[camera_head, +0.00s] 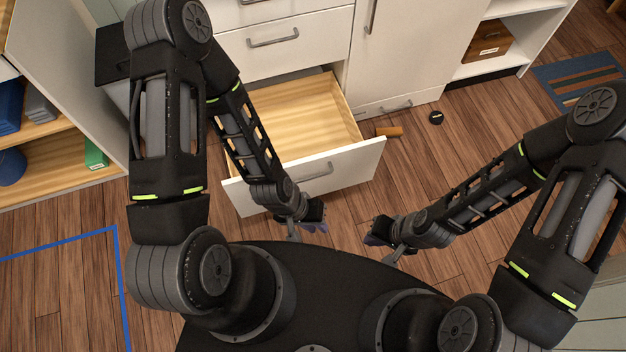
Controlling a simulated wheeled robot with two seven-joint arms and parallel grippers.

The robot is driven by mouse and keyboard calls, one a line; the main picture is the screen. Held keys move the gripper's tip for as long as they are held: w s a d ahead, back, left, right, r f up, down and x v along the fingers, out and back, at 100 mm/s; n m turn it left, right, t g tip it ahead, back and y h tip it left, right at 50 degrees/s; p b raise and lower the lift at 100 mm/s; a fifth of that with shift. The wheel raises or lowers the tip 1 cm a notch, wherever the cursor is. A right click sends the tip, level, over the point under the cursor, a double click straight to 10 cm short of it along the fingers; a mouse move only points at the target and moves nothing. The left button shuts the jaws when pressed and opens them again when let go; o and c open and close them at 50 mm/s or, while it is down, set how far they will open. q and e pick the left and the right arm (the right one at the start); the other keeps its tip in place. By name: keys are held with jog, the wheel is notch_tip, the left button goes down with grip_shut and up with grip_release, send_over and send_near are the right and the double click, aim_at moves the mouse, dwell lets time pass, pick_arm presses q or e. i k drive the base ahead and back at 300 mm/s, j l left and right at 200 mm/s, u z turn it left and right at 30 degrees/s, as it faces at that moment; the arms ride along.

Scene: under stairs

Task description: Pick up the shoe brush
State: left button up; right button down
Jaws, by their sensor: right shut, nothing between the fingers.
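A small tan-brown block (389,131), which looks like the shoe brush, lies on the wooden floor just right of the open drawer, close to the cabinet base. It is small in view, so its bristles cannot be made out. My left gripper (308,226) is in front of the open drawer's front panel, left of and nearer to me than the brush. Its fingers are too small and dark to tell open from shut. My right gripper (388,245) is shut and empty, apart from the brush and well nearer to me.
The open bottom drawer (300,112) looks empty and sticks out over the floor. A white cabinet (405,50) stands behind. A brown box (489,50) sits on a right shelf.

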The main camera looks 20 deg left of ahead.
aim_at(390, 132)
jog(key=i+l+u, duration=0.1)
jog(key=l, duration=0.25)
jog(key=i+l+u, duration=0.1)
jog(key=i+l, duration=0.2)
jog(key=i+l+u, duration=0.1)
jog(key=l, duration=0.3)
jog(key=i+l+u, duration=0.25)
jog(key=l, duration=0.5)
jog(key=i+l+u, duration=0.1)
jog(key=i+l, duration=0.15)
jog(key=l, duration=0.15)
jog(key=i+l+u, duration=0.1)
jog(key=l, duration=0.35)
jog(key=i+l+u, duration=0.3)
jog(key=l, duration=0.75)
jog(key=i+l+u, duration=0.15)
jog(key=l+u, duration=0.15)
jog(key=l, duration=0.75)
jog(key=l+u, duration=0.3)
jog(key=l, duration=0.8)
jog(key=i+j, duration=0.3)
jog(key=j, duration=0.25)
